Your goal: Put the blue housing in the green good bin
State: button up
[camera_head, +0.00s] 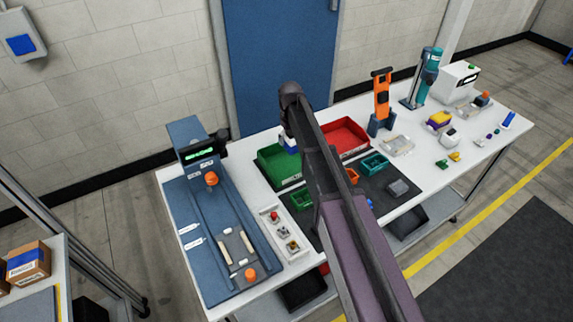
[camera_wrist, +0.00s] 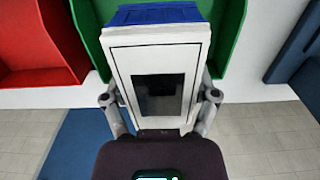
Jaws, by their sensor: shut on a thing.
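The blue housing (camera_wrist: 158,14) shows in the wrist view as a blue top edge over a white body with a dark window. My gripper (camera_wrist: 160,98) is shut on it, with a finger at each side of the white body. The green good bin (camera_wrist: 232,35) lies behind the housing in that view. In the head view, the housing (camera_head: 289,142) hangs beneath my wrist at the back right part of the green bin (camera_head: 285,184). I cannot tell its height above the bin floor. My arm hides part of it.
A red bin (camera_head: 345,137) stands just right of the green bin. Smaller green, orange and teal trays lie in front on a dark mat (camera_head: 406,199). A blue fixture with a display (camera_head: 203,153) stands to the left. A blue door (camera_head: 275,60) is behind the table.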

jog(key=shift+f, duration=0.1)
jog(key=b, duration=0.6)
send_over(290, 164)
notch_tip(290, 164, down, 6)
jog(key=shift+a+f, duration=0.1)
dwell(0.4)
jog(key=shift+f+b, duration=1.85)
jog(key=shift+b, duration=0.15)
jog(key=shift+f, duration=0.15)
jog(key=o, duration=1.1)
notch_tip(290, 164, up, 12)
jog(key=p, duration=1.2)
jog(key=shift+r, duration=0.2)
